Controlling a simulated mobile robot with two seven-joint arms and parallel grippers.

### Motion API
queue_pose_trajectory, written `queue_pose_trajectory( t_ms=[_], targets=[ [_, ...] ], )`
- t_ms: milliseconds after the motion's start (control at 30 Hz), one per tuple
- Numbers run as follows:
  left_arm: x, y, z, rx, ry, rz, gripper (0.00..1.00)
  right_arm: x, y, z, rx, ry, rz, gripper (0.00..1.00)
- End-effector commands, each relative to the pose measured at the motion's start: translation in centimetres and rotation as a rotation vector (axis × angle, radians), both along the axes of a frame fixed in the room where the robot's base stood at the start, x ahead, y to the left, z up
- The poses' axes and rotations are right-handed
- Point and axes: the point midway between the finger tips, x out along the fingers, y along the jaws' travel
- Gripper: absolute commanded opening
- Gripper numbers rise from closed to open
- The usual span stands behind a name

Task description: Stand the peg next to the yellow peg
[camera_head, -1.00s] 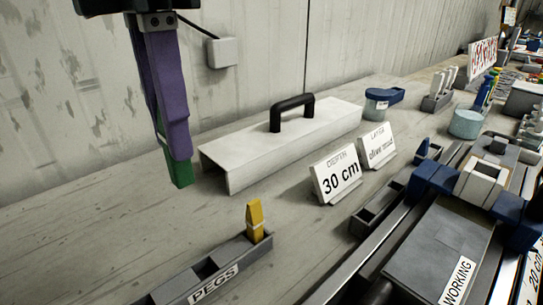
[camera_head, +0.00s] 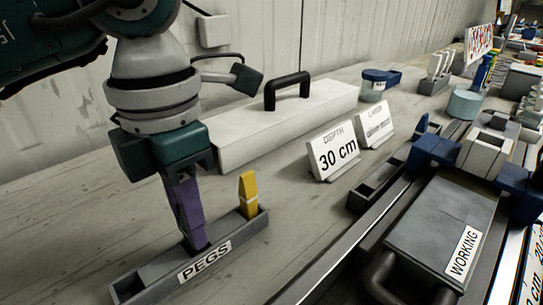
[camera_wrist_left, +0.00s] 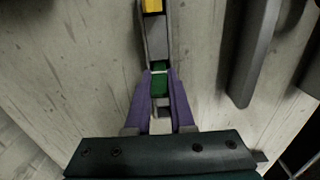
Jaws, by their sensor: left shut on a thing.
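My left gripper (camera_head: 198,243) points down over the middle of the grey PEGS tray (camera_head: 232,252). Its purple fingers are shut on a green peg (camera_wrist_left: 160,82), seen between the fingertips in the left wrist view; the fingers hide it in the head view. The yellow peg (camera_head: 248,196) stands upright at the tray's right end, and its edge shows at the top of the wrist view (camera_wrist_left: 152,5). A grey stretch of tray lies between the two pegs. I cannot tell whether the green peg touches the tray floor. My right gripper is out of view.
A white cover with a black handle (camera_head: 288,90) lies behind the tray. The 30 cm depth card (camera_head: 335,152) and another card (camera_head: 373,125) stand to the right. A grey WORKING box (camera_head: 440,225) is at the right. The bench left of the tray is clear.

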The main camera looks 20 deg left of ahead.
Motion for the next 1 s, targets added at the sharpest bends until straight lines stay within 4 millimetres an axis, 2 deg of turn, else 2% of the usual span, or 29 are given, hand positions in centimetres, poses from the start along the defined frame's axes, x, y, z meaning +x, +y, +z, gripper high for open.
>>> queue_pose_trajectory(
  t_ms=[200,233,500,700,833,1000],
  targets=[
    [0.0,0.0,-0.4,0.000,0.000,0.000,0.00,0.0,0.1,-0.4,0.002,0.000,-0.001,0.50],
    [0.0,0.0,-0.4,0.000,0.000,0.000,0.22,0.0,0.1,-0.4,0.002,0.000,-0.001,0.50],
    [0.0,0.0,-0.2,0.000,0.000,0.000,0.51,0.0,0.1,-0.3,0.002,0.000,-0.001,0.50],
    [0.0,0.0,-0.2,0.000,0.000,0.001,0.51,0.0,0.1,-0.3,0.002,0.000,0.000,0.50],
    [0.0,0.0,0.5,0.000,-0.001,0.001,0.51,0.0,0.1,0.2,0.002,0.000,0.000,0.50],
    [0.1,0.0,3.5,0.000,-0.005,0.000,0.51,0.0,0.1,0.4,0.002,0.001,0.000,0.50]
  ],
)
